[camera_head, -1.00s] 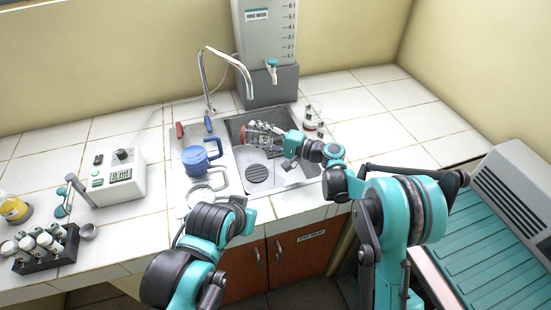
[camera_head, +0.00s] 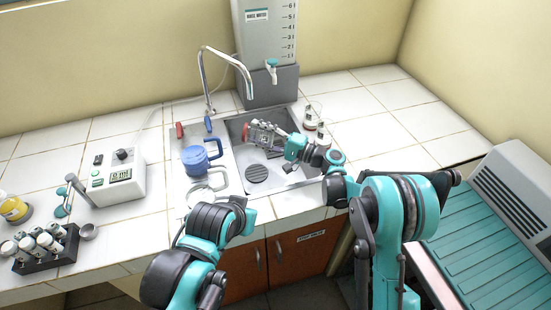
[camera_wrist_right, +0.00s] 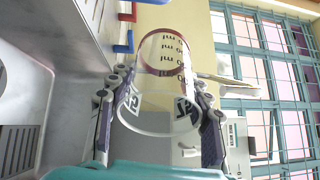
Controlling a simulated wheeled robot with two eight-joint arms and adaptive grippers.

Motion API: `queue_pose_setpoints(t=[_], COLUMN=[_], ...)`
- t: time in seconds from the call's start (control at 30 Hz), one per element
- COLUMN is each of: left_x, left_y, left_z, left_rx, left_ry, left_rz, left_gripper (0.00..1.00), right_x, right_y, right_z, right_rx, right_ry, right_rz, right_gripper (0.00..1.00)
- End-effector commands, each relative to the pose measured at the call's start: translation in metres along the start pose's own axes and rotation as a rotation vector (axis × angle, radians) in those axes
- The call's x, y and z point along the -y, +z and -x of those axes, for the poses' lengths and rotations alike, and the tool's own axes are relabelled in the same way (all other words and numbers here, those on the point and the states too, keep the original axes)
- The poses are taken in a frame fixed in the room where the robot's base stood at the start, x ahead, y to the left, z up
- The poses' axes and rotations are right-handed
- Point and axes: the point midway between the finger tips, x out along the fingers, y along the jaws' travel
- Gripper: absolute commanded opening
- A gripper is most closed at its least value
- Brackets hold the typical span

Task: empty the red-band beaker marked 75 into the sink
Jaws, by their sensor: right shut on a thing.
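The red-band beaker (camera_head: 262,134) is clear glass with dark markings and is held over the sink (camera_head: 291,179). It lies roughly on its side, with the red-banded end toward the left. My right gripper (camera_head: 283,142) is shut on it. The right wrist view shows a finger on each side of the beaker (camera_wrist_right: 165,57), with my gripper (camera_wrist_right: 160,88) around its clear wall.
The right counter is mostly clear.

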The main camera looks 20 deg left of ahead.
Motion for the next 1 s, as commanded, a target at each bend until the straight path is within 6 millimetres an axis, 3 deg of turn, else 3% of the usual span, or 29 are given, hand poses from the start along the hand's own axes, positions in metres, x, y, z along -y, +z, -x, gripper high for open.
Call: queue_pose_setpoints(t=[1.0], left_x=[0.0], left_y=[0.0], left_z=[0.0], left_rx=[0.0], left_ry=[0.0], left_rz=[0.0], left_gripper=[0.0], right_x=[0.018], right_y=[0.0], right_z=[0.004], right_rx=[0.01], right_ry=[-0.132], right_rz=[-0.038], right_gripper=[0.04])
